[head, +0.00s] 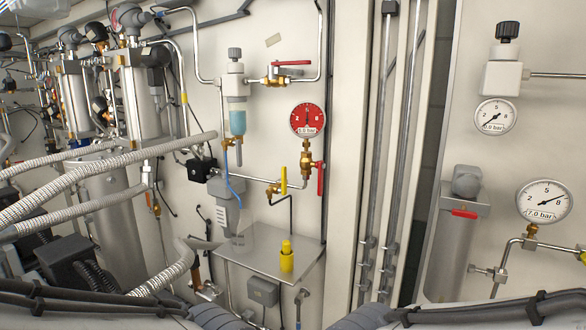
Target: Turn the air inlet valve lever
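Several valve levers show on the wall panel, and I cannot tell which one is the air inlet valve lever. A red lever (292,63) lies horizontal on a brass valve in the upper pipe. Another red lever (320,178) hangs vertical beside the brass fitting below the red gauge. A yellow lever (284,180) stands upright on a brass valve in the lower pipe. Neither of my grippers is in view; parts of my arms show along the bottom edge.
A red-faced gauge (307,120) and a filter bowl with blue contents (237,120) are mounted by the levers. A small metal shelf (300,262) with a yellow fitting (287,256) juts out below. Corrugated hoses (100,165) cross the left side. White gauges (544,201) hang at right.

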